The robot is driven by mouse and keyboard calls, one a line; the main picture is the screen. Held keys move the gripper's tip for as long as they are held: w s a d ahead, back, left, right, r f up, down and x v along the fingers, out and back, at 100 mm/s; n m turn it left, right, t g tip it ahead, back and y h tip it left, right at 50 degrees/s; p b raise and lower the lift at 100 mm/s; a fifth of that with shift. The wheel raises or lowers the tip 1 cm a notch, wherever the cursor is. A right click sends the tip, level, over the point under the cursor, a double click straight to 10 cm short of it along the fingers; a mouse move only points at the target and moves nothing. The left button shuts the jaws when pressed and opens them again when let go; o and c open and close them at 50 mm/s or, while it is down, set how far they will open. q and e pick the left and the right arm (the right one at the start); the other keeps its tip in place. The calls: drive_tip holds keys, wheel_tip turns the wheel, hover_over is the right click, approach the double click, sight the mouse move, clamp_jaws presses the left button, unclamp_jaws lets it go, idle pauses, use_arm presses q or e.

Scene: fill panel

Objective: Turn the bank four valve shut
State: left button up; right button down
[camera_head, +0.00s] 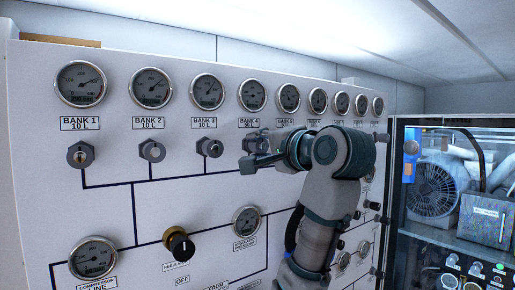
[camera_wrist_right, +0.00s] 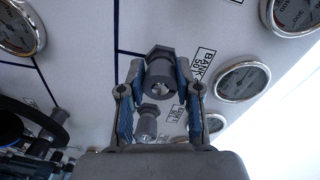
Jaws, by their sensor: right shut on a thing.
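The bank four valve (camera_head: 249,144) is a grey knob on the white panel under the BANK 4 label (camera_head: 249,122). It is partly hidden by my right gripper (camera_head: 256,162) in the head view. In the right wrist view the valve (camera_wrist_right: 159,72) sits between the two fingers of my right gripper (camera_wrist_right: 160,80), which are shut on it. Its round end faces the wrist camera. My left gripper is in neither view.
Bank valves one (camera_head: 80,154), two (camera_head: 152,150) and three (camera_head: 210,148) stick out to the left. Gauges line the panel's top. A glass-fronted cabinet (camera_head: 455,200) stands at the right.

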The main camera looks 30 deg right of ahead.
drive_tip(key=c, duration=1)
unclamp_jaws()
drive_tip(key=shift+o, duration=1.1)
drive_tip(key=shift+d, duration=0.2)
drive_tip(key=s, duration=1.2)
drive_tip(key=shift+r, duration=0.15)
drive_tip(key=shift+d, duration=0.25)
